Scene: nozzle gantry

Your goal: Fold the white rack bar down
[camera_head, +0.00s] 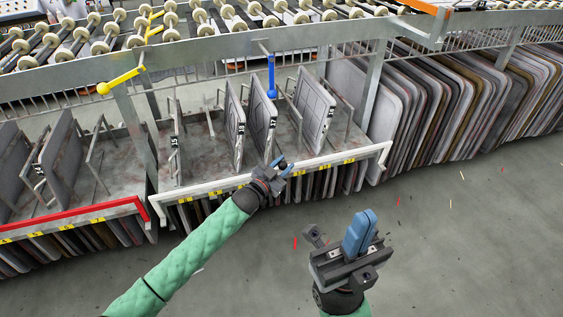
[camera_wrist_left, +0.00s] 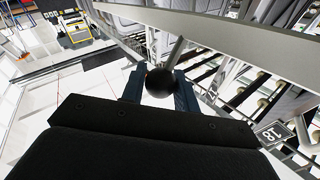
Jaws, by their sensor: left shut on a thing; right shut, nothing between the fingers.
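The white rack bar (camera_head: 370,151) runs along the front edge of the middle rack bay, with yellow labels on it. My left gripper (camera_head: 284,168) is at the middle of this bar. In the left wrist view its blue fingers are shut on a black ball knob (camera_wrist_left: 160,82) on a short grey rod. A pale beam (camera_wrist_left: 230,33), seemingly the bar, passes just beyond the knob. The gripper hides the knob in the head view. My right gripper (camera_head: 360,232) is shut and empty, pointing up in front of the rack, apart from the bar.
Numbered grey panels (camera_head: 235,125) stand upright behind the bar. A red bar (camera_head: 75,222) fronts the left bay. A yellow handle (camera_head: 120,80) and a blue handle (camera_head: 271,76) hang from the upper rail. Many panels (camera_head: 470,95) fill the right. The floor (camera_head: 450,240) in front is open.

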